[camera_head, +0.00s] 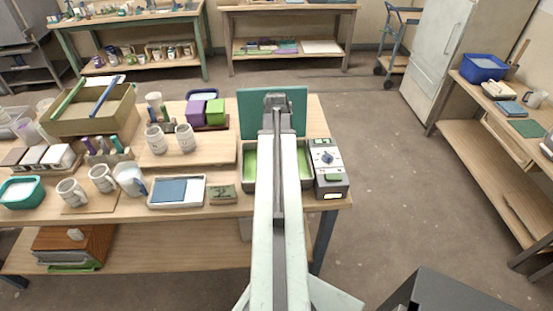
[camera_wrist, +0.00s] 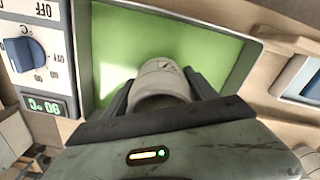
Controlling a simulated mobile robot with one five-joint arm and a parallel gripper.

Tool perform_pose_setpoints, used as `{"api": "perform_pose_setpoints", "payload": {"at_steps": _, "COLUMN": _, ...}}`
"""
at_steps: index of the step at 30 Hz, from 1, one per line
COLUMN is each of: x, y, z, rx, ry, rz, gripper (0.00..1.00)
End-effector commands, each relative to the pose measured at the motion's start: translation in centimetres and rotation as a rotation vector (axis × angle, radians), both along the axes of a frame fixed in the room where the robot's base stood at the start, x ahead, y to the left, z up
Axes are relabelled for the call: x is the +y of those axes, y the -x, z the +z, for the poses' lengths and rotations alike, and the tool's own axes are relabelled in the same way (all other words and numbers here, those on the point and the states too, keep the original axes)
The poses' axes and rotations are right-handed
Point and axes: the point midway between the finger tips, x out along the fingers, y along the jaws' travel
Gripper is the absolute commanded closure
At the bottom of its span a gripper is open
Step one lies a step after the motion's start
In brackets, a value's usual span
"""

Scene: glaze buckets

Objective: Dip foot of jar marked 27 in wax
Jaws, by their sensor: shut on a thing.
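My gripper (camera_wrist: 160,92) is shut on a pale grey jar (camera_wrist: 158,78) in the wrist view. Its two dark fingers press the jar's sides. A small dark mark shows near the jar's far end, too small to read. The jar is over the green wax (camera_wrist: 115,62) in the wax pan; I cannot tell whether its foot touches the wax. In the head view my arm covers the gripper and jar, and the green wax pan (camera_head: 249,163) shows on both sides of the arm. More marked jars (camera_head: 154,140) (camera_head: 185,138) stand on a wooden board left of the pan.
A control box (camera_head: 328,165) with a blue dial stands right of the pan; in the wrist view its display (camera_wrist: 46,105) reads 90 °C. Two more jars (camera_head: 71,192) (camera_head: 102,178), a white tray (camera_head: 176,191) and a small green block (camera_head: 222,194) are on the table's left part.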

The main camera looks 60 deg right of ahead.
Motion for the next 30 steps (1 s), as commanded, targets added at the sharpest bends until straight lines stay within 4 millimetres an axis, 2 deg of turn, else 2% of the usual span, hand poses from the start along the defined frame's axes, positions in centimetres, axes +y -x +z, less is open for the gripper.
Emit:
{"api": "perform_pose_setpoints", "payload": {"at_steps": 10, "x": 0.0, "y": 0.0, "z": 0.6, "rx": 0.000, "ry": 0.000, "rz": 0.000, "gripper": 0.92}}
{"api": "perform_pose_setpoints", "payload": {"at_steps": 27, "x": 0.0, "y": 0.0, "z": 7.2, "rx": 0.000, "ry": 0.000, "rz": 0.000, "gripper": 0.92}}
{"api": "perform_pose_setpoints", "payload": {"at_steps": 30, "x": 0.0, "y": 0.0, "z": 7.8, "rx": 0.000, "ry": 0.000, "rz": 0.001, "gripper": 0.92}}
